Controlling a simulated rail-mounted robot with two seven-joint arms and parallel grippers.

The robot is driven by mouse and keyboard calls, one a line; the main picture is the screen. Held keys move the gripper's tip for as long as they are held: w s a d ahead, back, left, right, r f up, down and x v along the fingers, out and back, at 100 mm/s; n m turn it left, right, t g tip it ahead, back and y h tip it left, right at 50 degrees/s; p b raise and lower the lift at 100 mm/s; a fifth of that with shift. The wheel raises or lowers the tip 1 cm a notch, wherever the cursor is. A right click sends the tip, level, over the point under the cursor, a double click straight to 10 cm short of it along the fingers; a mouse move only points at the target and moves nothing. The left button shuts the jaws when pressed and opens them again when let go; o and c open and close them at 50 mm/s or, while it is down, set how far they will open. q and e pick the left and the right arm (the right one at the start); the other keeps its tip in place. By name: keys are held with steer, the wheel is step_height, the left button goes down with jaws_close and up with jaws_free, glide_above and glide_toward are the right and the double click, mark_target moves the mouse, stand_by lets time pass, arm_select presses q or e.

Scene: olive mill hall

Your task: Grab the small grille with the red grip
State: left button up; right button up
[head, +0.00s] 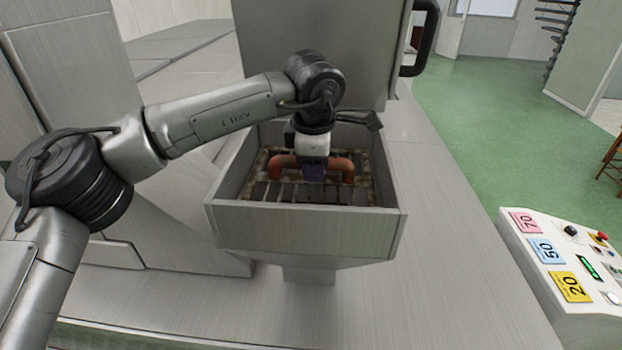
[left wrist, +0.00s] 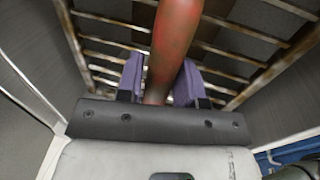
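The small grille (head: 291,193) is a rusty metal lattice lying inside the grey hopper box. Its red grip (head: 346,164) is an arched orange-red bar standing over it. My left gripper (head: 314,174) reaches down into the box at the middle of the grip. The bars of the grille (left wrist: 235,78) show beyond the fingers. The palm hides the near end of the grip. My right gripper is not in view.
The hopper's walls (head: 305,230) surround the grille closely on all sides. A tall grey housing (head: 310,45) stands behind the box. A control panel (head: 575,265) with coloured labels is at the right. The green floor (head: 480,120) beyond is largely clear.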

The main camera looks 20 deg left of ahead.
arm_select(q)
jaws_close()
steer(key=shift+r, duration=0.1)
steer(key=shift+r, duration=0.1)
